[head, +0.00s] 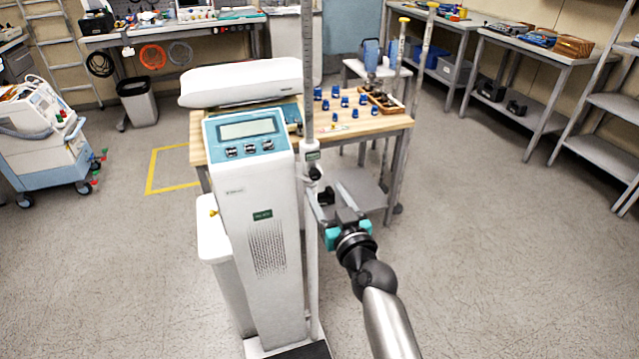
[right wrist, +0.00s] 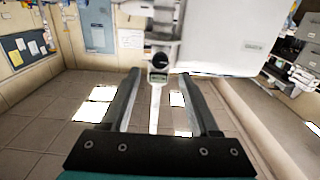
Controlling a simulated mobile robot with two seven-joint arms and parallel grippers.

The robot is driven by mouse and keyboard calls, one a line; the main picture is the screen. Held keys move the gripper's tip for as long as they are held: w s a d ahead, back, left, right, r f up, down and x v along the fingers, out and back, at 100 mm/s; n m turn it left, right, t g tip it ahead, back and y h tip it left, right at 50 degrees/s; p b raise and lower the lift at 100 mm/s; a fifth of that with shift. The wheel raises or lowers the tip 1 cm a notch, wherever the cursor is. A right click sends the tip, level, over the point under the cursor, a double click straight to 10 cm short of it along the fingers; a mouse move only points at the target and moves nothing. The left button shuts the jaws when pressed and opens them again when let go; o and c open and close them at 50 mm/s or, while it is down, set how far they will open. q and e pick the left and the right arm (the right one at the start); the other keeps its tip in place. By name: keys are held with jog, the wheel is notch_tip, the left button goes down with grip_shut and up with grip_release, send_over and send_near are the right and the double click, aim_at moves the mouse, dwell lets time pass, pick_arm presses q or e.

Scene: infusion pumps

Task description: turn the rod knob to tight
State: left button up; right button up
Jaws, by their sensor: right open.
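A tall grey rod (head: 308,80) with scale marks stands upright along the right side of the white pump column (head: 262,235). A small black rod knob (head: 315,173) sits on a collar on the rod. In the right wrist view the dark knob (right wrist: 158,62) shows between the two fingertips and appears a little beyond them. My right gripper (head: 328,194) is open, with its fingers pointing toward the rod, just below the knob in the head view. I see no contact between fingers and knob. The knob's tight or loose setting cannot be read. My left gripper is out of view.
A wooden table (head: 225,155) with several blue pieces stands behind the column. A white machine on wheels (head: 40,135) is at the left. Steel benches (head: 535,50) line the right wall. The floor (head: 500,250) at the right is clear.

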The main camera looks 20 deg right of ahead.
aim_at(316, 176)
jog(key=shift+w+a+b, duration=0.1)
jog(key=shift+w+b, duration=0.2)
jog(key=shift+w, duration=1.95)
grip_shut()
